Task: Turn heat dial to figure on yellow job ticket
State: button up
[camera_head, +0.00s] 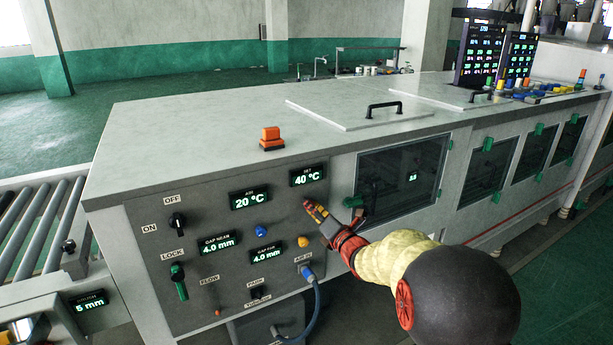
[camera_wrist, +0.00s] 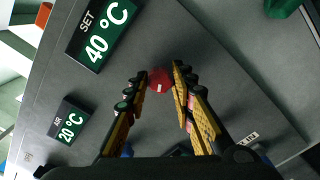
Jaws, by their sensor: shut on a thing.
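The red heat dial (camera_wrist: 159,81) sits on the grey panel under the SET display in the wrist view. My gripper (camera_wrist: 160,76) has a fingertip on each side of it and is shut on it. The AIR display (camera_head: 249,199) reads 20 °C. I cannot make out a yellow job ticket in either view.
A blue knob (camera_head: 261,231) and a yellow knob (camera_head: 303,241) are near my gripper. A blue hose (camera_head: 315,301) hangs from the panel below. A dark window (camera_head: 401,180) with green latches is to the right. An orange beacon (camera_head: 271,138) stands on the machine top.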

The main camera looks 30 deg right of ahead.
jog(key=shift+f+m, duration=0.15)
jog(key=shift+m, duration=1.05)
jog(key=shift+m, duration=0.8)
jog(key=o, duration=0.8)
jog(key=shift+s, duration=0.1)
